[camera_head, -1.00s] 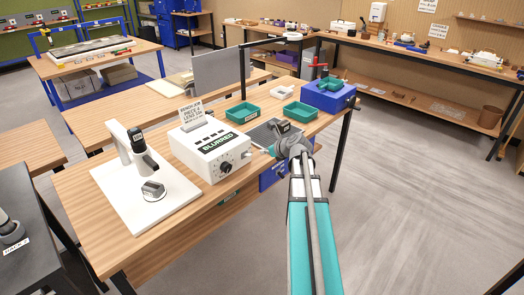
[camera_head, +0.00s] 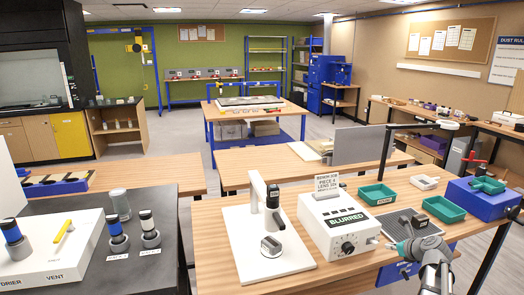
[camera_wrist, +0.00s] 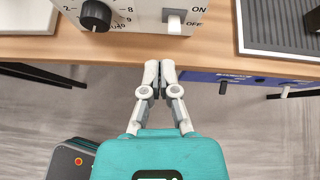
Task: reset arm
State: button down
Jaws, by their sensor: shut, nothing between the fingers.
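My gripper (camera_wrist: 158,80) is shut and empty in the wrist view, its fingertips together over the front edge of the wooden bench (camera_wrist: 110,48). In the head view my arm reaches up at the lower right, with the gripper end (camera_head: 405,246) by the front of the bench. The box's lower front with the knob and an ON/OFF switch (camera_wrist: 174,17) shows at the top of the wrist view.
A microscope-like stand (camera_head: 266,220) on a white board is left of the box. Green trays (camera_head: 377,194) and a blue box (camera_head: 482,200) lie right and behind. A black-topped bench (camera_head: 150,205) holds bottles at left. Open floor shows below the gripper.

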jog(key=s+a+f+n+g, duration=0.2)
jog(key=a+f+n+g, duration=0.1)
jog(key=a+n, duration=0.55)
jog(key=s+a+f+n+g, duration=0.2)
jog(key=s+a+n+g, duration=0.1)
jog(key=a+n, duration=0.55)
jog(key=s+a+f+n+g+h, duration=0.3)
jog(key=s+a+n, duration=0.7)
jog(key=a+n, duration=0.4)
jog(key=shift+s+n+g, duration=0.35)
jog(key=shift+n+g, duration=0.05)
jog(key=shift+g, duration=0.4)
